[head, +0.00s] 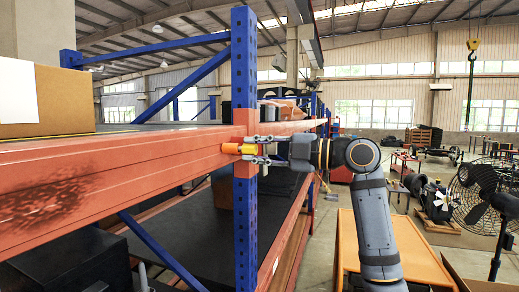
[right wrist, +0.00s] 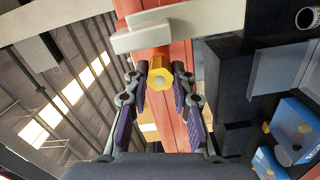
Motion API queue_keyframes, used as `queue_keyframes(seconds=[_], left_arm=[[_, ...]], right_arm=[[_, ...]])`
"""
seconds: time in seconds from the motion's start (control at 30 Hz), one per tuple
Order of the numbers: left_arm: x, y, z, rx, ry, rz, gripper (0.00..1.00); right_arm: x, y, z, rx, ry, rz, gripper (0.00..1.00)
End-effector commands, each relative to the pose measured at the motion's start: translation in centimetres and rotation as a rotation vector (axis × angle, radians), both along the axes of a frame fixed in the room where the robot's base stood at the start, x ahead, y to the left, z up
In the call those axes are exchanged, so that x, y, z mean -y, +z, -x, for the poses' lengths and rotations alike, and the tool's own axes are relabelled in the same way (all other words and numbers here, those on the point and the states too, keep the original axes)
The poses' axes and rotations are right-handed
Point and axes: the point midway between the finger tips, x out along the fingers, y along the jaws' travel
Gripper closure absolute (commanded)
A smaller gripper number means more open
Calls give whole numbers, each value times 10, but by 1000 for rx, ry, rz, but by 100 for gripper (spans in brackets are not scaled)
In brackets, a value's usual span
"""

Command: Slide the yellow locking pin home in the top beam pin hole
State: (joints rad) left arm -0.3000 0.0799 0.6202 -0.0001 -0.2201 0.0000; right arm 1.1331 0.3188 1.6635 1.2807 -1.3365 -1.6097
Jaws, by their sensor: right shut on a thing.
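The yellow locking pin (head: 231,148) lies level across the end of the top orange beam (head: 130,175), where the beam meets the blue upright (head: 245,85). My right gripper (head: 250,148) comes in from the right and is shut on the pin. In the right wrist view the pin's yellow six-sided head (right wrist: 161,76) sits between the two fingertips (right wrist: 156,72), with the orange beam (right wrist: 170,105) behind it. The pin hole is hidden, and I cannot tell how deep the pin sits. My left gripper cannot be made out.
A cardboard box (head: 45,98) stands on the beam level at the left. The blue upright stands close beside my right gripper. An orange cart (head: 347,250) is below my right arm, and a large fan (head: 475,195) stands far right. Open floor lies beyond.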

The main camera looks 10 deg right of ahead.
Motion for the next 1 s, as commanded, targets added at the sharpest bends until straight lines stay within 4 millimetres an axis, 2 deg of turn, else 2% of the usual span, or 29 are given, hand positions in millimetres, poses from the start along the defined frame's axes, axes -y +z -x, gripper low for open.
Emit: queue_keyframes(seconds=[0.27,0.3,0.5,1.0], left_arm=[[0,2,0,0,0,0,60],[0,2,0,0,0,0,60],[0,2,0,0,0,0,60],[0,2,0,0,0,0,60]], right_arm=[[-4,0,-3,-1,0,-1,100],[-4,0,-3,0,0,0,73],[-4,0,-2,0,0,0,49],[-4,0,-3,-1,0,-1,49]])
